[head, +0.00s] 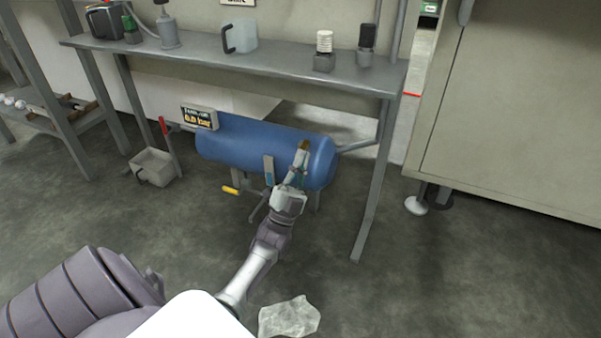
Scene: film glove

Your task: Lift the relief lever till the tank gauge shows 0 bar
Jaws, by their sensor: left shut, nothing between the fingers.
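The blue tank (235,143) lies under the metal bench. Its gauge display (199,118) is on top at the left end and appears to read 0.0 bar, though the digits are small. My left gripper (301,160) is shut and empty, in front of the tank's right end. A small brass-coloured piece (304,145) shows right at its fingertips; it may be the relief lever, and I cannot tell whether they touch. A red-handled lever (163,125) stands left of the tank, and a yellow handle (230,190) is below it. My right gripper is out of view.
The bench (290,70) above carries a clear jug (241,38) and several small items. A grey bin (153,166) stands on the floor left of the tank. A crumpled clear film (289,317) lies on the floor near me. A large cabinet (520,120) is at right.

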